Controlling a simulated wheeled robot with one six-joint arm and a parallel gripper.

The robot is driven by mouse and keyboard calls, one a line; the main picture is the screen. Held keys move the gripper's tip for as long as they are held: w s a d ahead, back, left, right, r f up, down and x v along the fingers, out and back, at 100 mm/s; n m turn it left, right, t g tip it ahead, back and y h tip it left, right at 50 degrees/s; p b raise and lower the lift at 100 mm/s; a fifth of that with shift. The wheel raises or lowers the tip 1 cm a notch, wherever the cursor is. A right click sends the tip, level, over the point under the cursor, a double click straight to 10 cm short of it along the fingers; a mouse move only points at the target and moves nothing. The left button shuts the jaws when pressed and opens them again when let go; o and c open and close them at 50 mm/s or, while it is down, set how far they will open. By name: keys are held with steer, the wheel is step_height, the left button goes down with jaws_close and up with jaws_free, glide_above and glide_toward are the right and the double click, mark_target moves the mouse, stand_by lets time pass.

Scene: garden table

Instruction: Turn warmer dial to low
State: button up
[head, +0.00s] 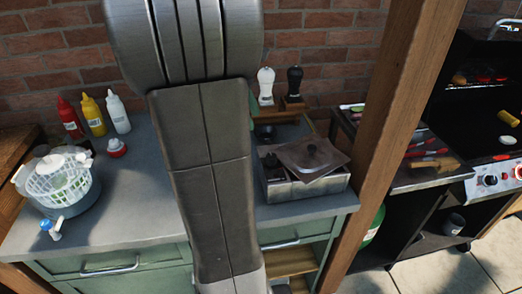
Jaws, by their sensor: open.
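A silver metal box (311,190) with a tilted lid (310,158) on top sits on the grey counter, right of the middle of the head view. It looks like the warmer, but I cannot be sure. I cannot make out a dial on its visible front. Its left end is close to my arm's outline, and part of it may be hidden behind my arm. My arm stands upright through the middle of the picture. My gripper is not in view.
A wooden post (391,120) rises right of the box. A grill (480,110) with front knobs (490,180) stands beyond it. Sauce bottles (93,115) and a white basket (60,182) are on the left. The counter (140,190) is clear at centre left.

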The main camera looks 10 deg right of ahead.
mark_target(271, 156)
steer(key=x, duration=1.2)
steer(key=shift+s+d+f, duration=0.1)
steer(key=shift+d+f, duration=0.1)
steer(key=shift+f, duration=0.15)
steer(key=shift+c, duration=0.4)
steer(key=c, duration=0.9)
